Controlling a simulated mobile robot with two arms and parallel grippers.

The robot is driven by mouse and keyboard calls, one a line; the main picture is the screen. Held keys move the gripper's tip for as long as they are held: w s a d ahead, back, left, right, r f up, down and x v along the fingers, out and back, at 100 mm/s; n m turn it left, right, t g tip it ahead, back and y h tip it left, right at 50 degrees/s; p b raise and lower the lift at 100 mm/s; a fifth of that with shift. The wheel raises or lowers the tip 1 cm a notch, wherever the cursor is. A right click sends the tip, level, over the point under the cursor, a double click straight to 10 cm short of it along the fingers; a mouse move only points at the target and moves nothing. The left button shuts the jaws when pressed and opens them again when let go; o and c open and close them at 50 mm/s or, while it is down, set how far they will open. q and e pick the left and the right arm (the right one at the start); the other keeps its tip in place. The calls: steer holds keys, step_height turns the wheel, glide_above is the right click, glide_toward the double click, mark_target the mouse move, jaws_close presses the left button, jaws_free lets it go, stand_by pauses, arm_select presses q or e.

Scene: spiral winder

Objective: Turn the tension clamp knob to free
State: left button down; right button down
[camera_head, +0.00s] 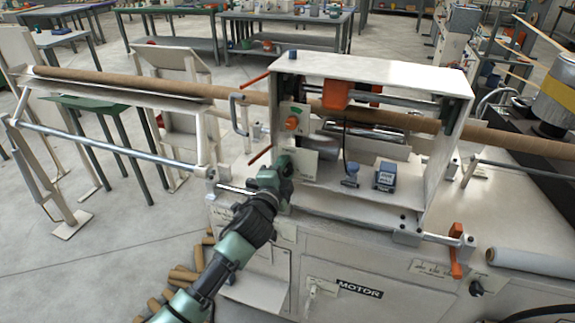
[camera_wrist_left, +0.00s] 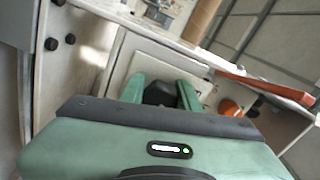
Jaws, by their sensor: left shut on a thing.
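My left gripper (camera_head: 284,162) reaches up to the front left side of the winder's white housing. In the left wrist view its two green fingers (camera_wrist_left: 161,85) are shut on a black knob (camera_wrist_left: 160,95), apparently the tension clamp knob, in front of a pale plate (camera_wrist_left: 150,66). In the head view the gripper hides this knob, and the pale plate (camera_head: 304,163) shows just to its right. Which setting the knob points to cannot be read. My right gripper is not in view.
An orange knob (camera_head: 292,122) sits above my left gripper; it also shows in the left wrist view (camera_wrist_left: 229,107). An orange-tipped lever (camera_head: 260,153) is close by on the left. A long brown tube (camera_head: 390,118) runs through the housing. A blue box (camera_head: 385,175) stands inside.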

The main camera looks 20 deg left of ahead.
arm_select(q)
steer(key=shift+f+n, duration=0.15)
steer(key=shift+n, duration=1.85)
steer(key=c, duration=1)
jaws_free()
steer(key=shift+c, duration=0.2)
steer(key=s, duration=0.8)
steer(key=shift+b, duration=0.45)
steer(key=shift+w+a, duration=0.1)
